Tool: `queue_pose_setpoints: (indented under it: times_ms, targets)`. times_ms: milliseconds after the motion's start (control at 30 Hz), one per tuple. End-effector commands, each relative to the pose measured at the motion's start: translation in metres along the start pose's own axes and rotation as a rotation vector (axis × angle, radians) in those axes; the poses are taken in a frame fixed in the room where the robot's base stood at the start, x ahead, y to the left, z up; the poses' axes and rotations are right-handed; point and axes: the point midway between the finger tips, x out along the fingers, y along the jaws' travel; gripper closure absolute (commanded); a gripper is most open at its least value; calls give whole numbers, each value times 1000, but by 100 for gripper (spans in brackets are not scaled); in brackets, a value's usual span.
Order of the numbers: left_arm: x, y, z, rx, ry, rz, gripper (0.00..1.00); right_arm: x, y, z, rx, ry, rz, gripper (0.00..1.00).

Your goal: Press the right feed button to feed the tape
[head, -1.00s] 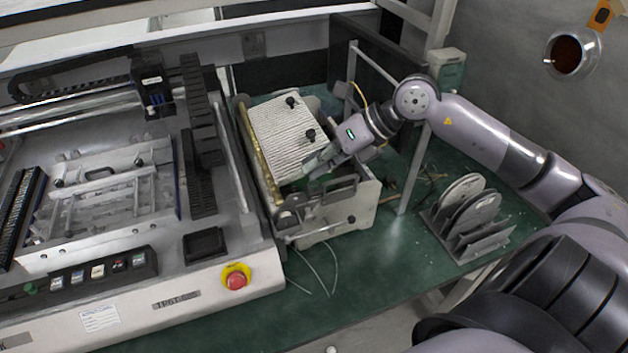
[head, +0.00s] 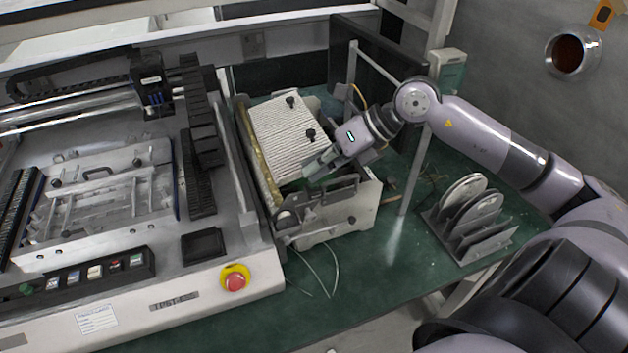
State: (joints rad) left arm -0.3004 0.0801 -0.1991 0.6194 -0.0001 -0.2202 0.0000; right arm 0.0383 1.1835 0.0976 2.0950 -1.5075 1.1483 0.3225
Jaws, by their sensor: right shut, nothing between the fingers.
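The tape feeder unit (head: 345,222) stands on the green bench, with a white ribbed bank of feeders (head: 285,135) and two black knobs on top. My right gripper (head: 310,170) is shut and empty. Its fingertips are at the front right edge of the ribbed bank, pointing down and left. I cannot tell whether they touch the feeder. The feed button itself is too small or hidden behind the fingers to make out. My left gripper is not in view.
The placement machine (head: 130,300) fills the left side, with a red emergency stop button (head: 235,280) at its front corner. A rack of reels (head: 470,215) stands on the green bench (head: 350,290) at right. A metal post (head: 412,175) rises close to my right arm.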

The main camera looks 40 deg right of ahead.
Motion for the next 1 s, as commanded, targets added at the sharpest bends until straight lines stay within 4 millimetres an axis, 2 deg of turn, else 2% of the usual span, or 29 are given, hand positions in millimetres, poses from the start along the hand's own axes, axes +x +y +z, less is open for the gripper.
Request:
queue_pose_setpoints:
  times_ms: [467, 1000]
  targets:
    - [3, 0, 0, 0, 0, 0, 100, 2, -1, -2, 0, 1, 0, 100]
    - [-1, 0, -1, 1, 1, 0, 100, -6, 5, 4, 0, 1, 0, 100]
